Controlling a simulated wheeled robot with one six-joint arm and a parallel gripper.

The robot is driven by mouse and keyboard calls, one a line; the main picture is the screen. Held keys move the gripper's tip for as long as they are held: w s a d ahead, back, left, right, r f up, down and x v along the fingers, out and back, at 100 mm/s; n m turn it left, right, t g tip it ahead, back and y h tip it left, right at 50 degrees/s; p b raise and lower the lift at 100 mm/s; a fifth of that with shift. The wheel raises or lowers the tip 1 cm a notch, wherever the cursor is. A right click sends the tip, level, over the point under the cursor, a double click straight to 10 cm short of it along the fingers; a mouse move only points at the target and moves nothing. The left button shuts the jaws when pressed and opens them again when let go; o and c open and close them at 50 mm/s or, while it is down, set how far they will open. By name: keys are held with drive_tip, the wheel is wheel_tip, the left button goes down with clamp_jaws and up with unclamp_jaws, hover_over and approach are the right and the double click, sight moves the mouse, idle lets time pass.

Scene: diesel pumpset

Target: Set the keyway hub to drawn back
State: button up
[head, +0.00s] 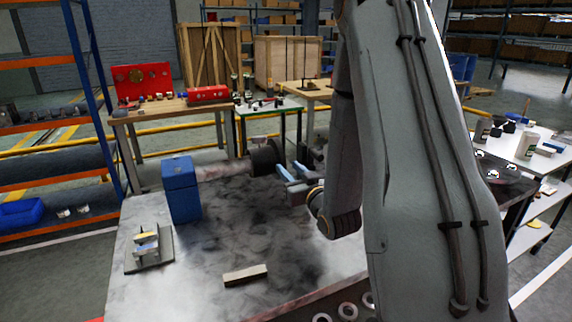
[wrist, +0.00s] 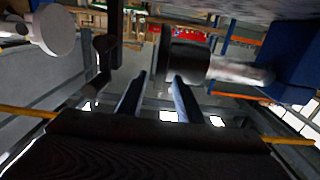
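The keyway hub looks to be the dark cylinder (head: 265,158) on the right end of a pale shaft (head: 222,167) that comes out of a blue block (head: 181,190). In the wrist view the dark hub (wrist: 187,58) lies just beyond my right finger, with the shaft (wrist: 240,74) running right to the blue block (wrist: 295,50). My gripper (head: 289,170) is close to the hub's right side in the head view. Whether a finger touches the hub I cannot tell.
The grey bench top (head: 225,235) carries a small bracketed fixture (head: 148,245) and a light bar (head: 245,275). My arm covers the right middle of the head view. A wooden table (head: 170,107) stands behind. In the wrist view a pale round disc (wrist: 54,30) is at upper left.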

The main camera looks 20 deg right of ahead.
sight(283, 163)
drive_tip(key=shift+w+p, duration=0.3)
drive_tip(key=shift+w, duration=1.35)
clamp_jaws()
